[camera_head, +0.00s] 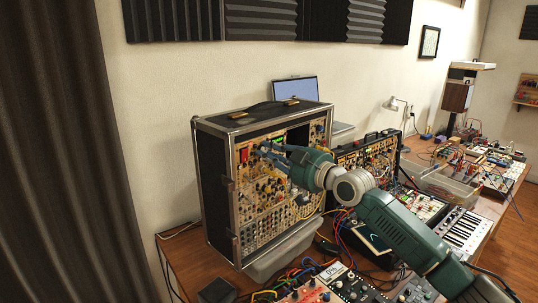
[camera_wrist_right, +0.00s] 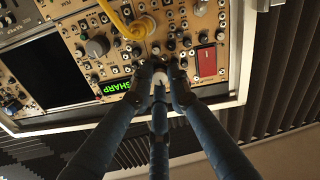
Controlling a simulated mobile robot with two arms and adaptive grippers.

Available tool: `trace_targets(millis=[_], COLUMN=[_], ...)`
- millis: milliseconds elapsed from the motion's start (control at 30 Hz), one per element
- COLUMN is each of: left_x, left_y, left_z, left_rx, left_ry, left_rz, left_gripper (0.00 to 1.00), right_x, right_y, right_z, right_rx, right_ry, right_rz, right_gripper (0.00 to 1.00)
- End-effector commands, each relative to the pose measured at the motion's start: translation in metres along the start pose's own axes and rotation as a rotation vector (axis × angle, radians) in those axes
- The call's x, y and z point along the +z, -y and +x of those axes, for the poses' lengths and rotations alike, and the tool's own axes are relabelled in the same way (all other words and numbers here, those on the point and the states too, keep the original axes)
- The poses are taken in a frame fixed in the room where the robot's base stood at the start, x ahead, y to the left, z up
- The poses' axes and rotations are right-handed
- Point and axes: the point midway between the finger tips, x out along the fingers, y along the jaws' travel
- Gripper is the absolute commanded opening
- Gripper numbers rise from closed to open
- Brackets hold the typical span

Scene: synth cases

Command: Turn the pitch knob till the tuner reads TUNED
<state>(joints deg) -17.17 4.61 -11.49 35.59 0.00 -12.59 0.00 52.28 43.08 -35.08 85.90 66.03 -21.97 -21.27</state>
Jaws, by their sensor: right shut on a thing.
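The tuner display (camera_wrist_right: 117,87) shows green letters reading SHARP, upside down in the right wrist view. In the head view it is a small green patch (camera_head: 279,139) near the top of the case. My right gripper (camera_wrist_right: 160,84) is shut on the pale pitch knob (camera_wrist_right: 160,78), beside the display. The fingers cover most of the knob. In the head view my right gripper (camera_head: 266,149) reaches the upper panel from the right, and the knob is hidden by the fingers. My left gripper is in neither view.
A red module (camera_wrist_right: 206,62) and a grey knob (camera_wrist_right: 97,46) sit near the grip. A yellow cable (camera_wrist_right: 125,25) loops close by. A second synth (camera_head: 375,150) and tangled cables lie right of the case.

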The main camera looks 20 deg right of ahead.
Motion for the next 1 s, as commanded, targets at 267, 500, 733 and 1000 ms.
trace_targets(millis=[267, 500, 733, 1000], left_x=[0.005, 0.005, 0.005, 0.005], left_y=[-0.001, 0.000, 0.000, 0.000], left_z=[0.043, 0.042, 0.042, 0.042], left_rx=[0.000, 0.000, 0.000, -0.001], left_ry=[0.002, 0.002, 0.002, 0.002], left_rz=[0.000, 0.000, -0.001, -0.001], left_gripper=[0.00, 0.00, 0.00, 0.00], right_x=[0.007, 0.005, 0.006, 0.003], right_y=[0.001, 0.001, 0.001, 0.000], right_z=[0.000, 0.000, 0.000, 0.000], right_rx=[0.002, -0.001, -0.001, 0.001], right_ry=[-0.006, -0.004, -0.003, -0.008], right_rz=[-0.287, -0.350, -0.347, -0.347], right_gripper=[0.00, 0.00, 0.32, 0.35])
